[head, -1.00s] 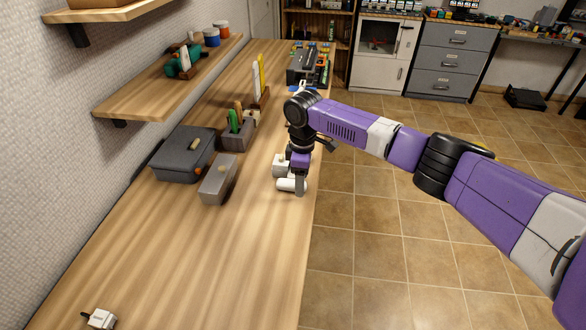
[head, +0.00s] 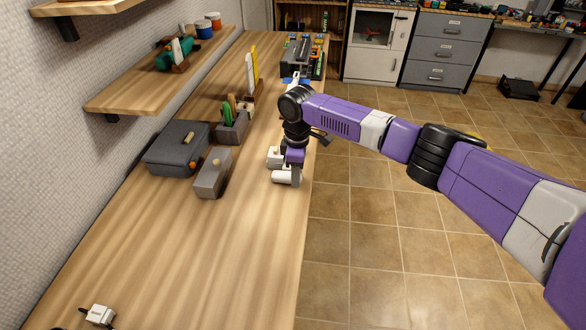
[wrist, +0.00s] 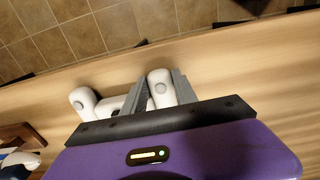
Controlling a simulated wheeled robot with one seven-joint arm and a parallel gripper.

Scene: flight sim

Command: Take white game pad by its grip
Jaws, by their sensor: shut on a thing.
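The white game pad (head: 284,177) lies on the wooden workbench near its right edge in the head view, partly hidden by my gripper (head: 296,180). In the wrist view my gripper (wrist: 161,80) has its two grey fingers on either side of one rounded white grip and is shut on it. The game pad's other grip (wrist: 84,101) sticks out free to the left in the wrist view. The pad's middle is partly hidden behind the left finger. The pad appears to be at the bench surface; I cannot tell whether it touches.
A grey box with a knob (head: 213,173) and a dark grey case (head: 178,148) stand left of my gripper on the workbench (head: 210,260). A holder with coloured tools (head: 232,127) stands behind. A small white item (head: 98,315) lies at the front left. The bench's front middle is clear.

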